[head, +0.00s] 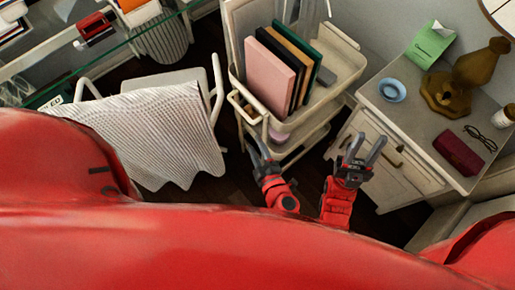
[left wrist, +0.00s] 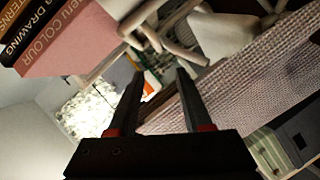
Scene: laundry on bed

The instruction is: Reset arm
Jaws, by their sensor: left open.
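My left gripper (head: 262,152) is in the lower middle of the head view, just in front of the cream rolling cart (head: 325,104). In the left wrist view its two dark fingers (left wrist: 160,82) are apart with nothing between them. My right gripper (head: 365,152) is to the right of it, in front of the white drawer cabinet (head: 405,178). Its two grey fingers are spread and no object shows between them. Both of my forearms are short and red in the head view, and my red body covers the bottom.
Upright books (head: 270,70) stand in the cart. A chair with a knitted blanket (head: 165,130) is at left, under a glass shelf edge (head: 100,70).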

